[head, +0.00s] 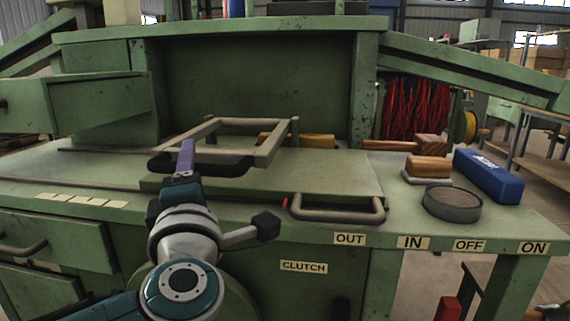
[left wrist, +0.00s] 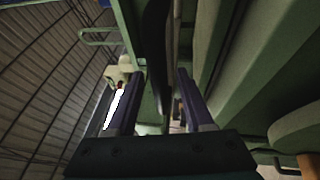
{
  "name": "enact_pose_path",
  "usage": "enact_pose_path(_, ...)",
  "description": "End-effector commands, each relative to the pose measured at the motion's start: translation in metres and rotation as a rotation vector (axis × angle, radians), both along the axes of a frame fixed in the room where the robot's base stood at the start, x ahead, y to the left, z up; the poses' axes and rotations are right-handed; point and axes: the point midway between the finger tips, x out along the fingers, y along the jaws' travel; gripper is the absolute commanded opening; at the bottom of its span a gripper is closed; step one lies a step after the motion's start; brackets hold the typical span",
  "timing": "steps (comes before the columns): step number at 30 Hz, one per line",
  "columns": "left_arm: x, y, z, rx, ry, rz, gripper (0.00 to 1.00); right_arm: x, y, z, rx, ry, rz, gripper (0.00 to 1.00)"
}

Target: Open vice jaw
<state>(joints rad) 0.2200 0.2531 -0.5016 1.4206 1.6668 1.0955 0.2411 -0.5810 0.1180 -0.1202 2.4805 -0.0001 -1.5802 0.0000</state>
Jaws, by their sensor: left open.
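The vice jaw looks to be the tan metal frame (head: 265,143) with a dark grip bar (head: 232,166) along its front edge, on the green bench top. My left gripper (head: 187,147) is at the left part of that dark bar, with its purple fingers pointing away from me. In the left wrist view the two purple fingers (left wrist: 158,78) stand apart, and a dark upright bar (left wrist: 157,45) runs between them. I cannot tell whether either finger touches it. My right gripper is in neither view.
A curved handle (head: 338,215) sits at the bench's front edge, right of my arm. A round grey tin (head: 452,204), a blue box (head: 488,175) and a wooden-backed brush (head: 429,166) stand at the right. The bench between frame and tin is clear.

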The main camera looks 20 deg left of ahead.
Motion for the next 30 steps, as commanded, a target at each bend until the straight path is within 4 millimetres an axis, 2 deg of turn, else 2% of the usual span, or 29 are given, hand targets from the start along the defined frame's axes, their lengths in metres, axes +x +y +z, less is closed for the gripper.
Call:
enact_pose_path(4,-0.0002,-0.0001,0.0000,0.000,0.000,0.000,0.52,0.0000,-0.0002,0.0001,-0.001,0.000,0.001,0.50)
enact_pose_path(18,-0.0003,-0.0005,-0.0002,-0.001,-0.001,0.000,0.00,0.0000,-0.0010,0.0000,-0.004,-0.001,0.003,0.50)
enact_pose_path(30,-0.0004,-0.0006,-0.0002,-0.001,-0.001,0.000,0.00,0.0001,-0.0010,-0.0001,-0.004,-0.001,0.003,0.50)
